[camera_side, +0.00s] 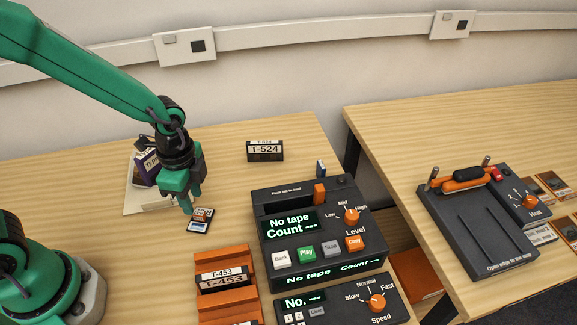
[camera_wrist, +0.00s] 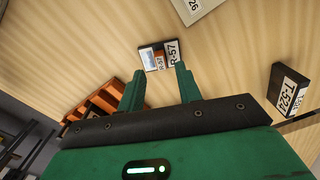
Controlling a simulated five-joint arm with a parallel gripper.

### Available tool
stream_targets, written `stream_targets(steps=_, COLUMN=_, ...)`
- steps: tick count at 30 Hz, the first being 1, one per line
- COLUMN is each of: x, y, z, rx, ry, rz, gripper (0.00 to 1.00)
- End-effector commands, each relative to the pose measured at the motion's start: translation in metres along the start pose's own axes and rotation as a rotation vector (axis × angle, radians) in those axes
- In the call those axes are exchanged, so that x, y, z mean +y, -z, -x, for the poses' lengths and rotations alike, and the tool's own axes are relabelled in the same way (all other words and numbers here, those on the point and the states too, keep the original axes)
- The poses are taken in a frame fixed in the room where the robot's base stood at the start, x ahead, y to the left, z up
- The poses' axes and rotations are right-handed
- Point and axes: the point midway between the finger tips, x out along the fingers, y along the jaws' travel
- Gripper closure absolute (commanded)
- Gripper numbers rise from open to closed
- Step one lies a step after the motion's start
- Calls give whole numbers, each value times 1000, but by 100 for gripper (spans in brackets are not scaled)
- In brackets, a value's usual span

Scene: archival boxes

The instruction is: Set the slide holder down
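The slide holder (camera_side: 200,220) is a small dark piece with a white label and an orange part. It rests on the wooden table, just below and to the right of my fingertips. In the wrist view the slide holder (camera_wrist: 151,60), marked R-57, lies just beyond the fingertips. My gripper (camera_side: 191,203) points down close above the table. In the wrist view its two green fingers (camera_wrist: 159,75) stand apart with a clear gap, and nothing shows clamped between them.
An orange rack (camera_side: 228,256) holding a T-453 box stands in front. A dark tape machine (camera_side: 325,262) is to the right. A T-524 box (camera_side: 265,151) stands behind. A purple box (camera_side: 147,167) on a pale sheet is behind my gripper. A second table (camera_side: 400,130) lies right.

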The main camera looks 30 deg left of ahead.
Motion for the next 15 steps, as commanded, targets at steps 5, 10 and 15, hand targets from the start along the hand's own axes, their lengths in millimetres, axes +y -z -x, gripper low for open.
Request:
stream_targets(steps=5, x=0, y=0, z=25, rx=2, ry=3, rz=0, gripper=66)
stream_targets(steps=10, x=0, y=0, z=48, rx=2, ry=3, rz=0, gripper=66)
stream_targets(steps=15, x=0, y=0, z=66, rx=1, ry=2, rz=0, gripper=66)
